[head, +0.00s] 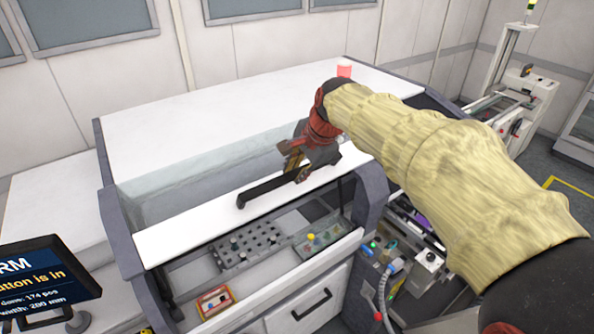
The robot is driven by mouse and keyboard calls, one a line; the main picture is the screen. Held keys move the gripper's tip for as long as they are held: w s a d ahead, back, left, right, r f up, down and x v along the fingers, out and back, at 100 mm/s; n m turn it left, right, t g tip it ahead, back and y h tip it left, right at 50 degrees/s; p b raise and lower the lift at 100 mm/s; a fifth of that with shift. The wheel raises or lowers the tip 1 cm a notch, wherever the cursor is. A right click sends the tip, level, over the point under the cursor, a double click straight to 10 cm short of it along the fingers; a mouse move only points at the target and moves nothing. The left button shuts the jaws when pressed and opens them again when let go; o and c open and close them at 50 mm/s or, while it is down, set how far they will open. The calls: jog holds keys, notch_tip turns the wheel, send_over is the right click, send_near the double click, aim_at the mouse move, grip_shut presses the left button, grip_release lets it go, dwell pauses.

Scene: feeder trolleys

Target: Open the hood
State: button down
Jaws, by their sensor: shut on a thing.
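The hood (160,229) is the white-edged cover of the large machine, with a translucent window (205,175) behind its front strip. It appears down, over the front of the machine. A black bar handle (262,190) sits on the white front strip. My gripper (299,173) comes in from the right and is shut on the handle near its right end. The fingers and wrist hide that end of the handle. My arm, in a yellowish sleeve, covers the right part of the machine.
A dark screen (45,278) is at the lower left. Feeder equipment (425,262) stands at the lower right.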

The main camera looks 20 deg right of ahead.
jog(key=s+d+f+t+b, duration=0.1)
jog(key=s+f+b, duration=0.2)
jog(key=f+b, duration=0.3)
jog(key=b, duration=0.3)
jog(key=shift+f, duration=0.35)
jog(key=shift+s+r, duration=0.1)
jog(key=c, duration=1.6)
grip_release()
jog(key=shift+c, duration=0.2)
jog(key=v, duration=1.2)
jog(key=shift+d, duration=0.2)
jog(key=shift+s, duration=0.15)
